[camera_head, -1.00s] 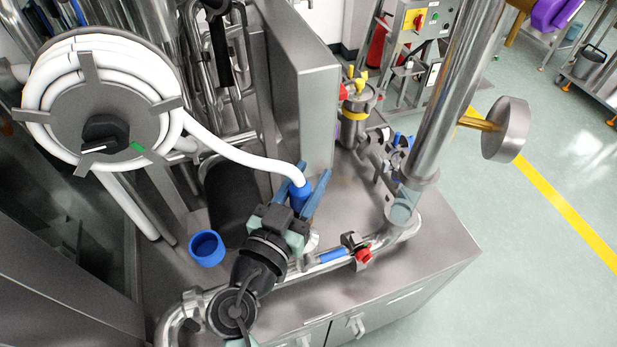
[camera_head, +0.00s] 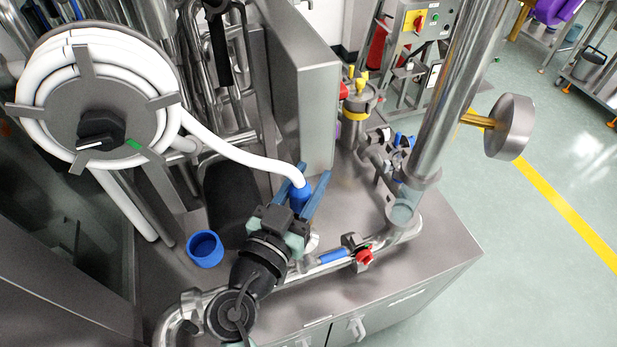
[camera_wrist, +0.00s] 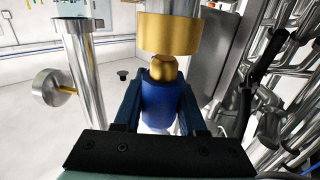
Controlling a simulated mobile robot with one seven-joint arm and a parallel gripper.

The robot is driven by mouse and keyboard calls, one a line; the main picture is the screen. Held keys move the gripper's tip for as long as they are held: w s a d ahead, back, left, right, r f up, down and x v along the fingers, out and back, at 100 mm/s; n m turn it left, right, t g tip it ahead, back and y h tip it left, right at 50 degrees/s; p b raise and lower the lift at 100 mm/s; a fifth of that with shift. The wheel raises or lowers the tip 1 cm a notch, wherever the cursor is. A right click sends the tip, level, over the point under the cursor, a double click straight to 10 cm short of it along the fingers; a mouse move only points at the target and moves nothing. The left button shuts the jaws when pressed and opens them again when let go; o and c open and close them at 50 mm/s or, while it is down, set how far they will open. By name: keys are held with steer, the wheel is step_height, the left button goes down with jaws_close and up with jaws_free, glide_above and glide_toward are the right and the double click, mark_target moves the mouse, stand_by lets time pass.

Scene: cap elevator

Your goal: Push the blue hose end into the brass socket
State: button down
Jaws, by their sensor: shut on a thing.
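The blue hose end (camera_wrist: 165,108) is held upright in the wrist view between the two blue fingers of my gripper (camera_wrist: 160,100). Its brass tip (camera_wrist: 163,69) points up at the wide brass socket (camera_wrist: 168,34). The tip's top meets the socket's lower rim in the picture, slightly left of the socket's middle. I cannot tell whether they touch or a gap remains. In the head view my gripper (camera_head: 308,190) is shut around the blue hose end (camera_head: 299,196), and the white hose (camera_head: 240,155) runs from it to the reel. I cannot make out the socket there.
The hose reel (camera_head: 100,105) is at the left. An open blue cup (camera_head: 205,249) stands left of my gripper on the steel bench (camera_head: 400,285). A pipe with a red-handled valve (camera_head: 364,257) runs below right. A thick vertical steel pipe (camera_head: 445,100) rises at right.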

mark_target(296, 211)
steer(key=shift+f+b, duration=1.05)
steer(key=shift+b, duration=0.35)
steer(key=shift+c, duration=2)
jaws_free()
steer(key=shift+b+v, duration=1.2)
steer(key=shift+v, duration=1.75)
steer(key=shift+s+a, duration=0.25)
steer(key=shift+s, duration=0.25)
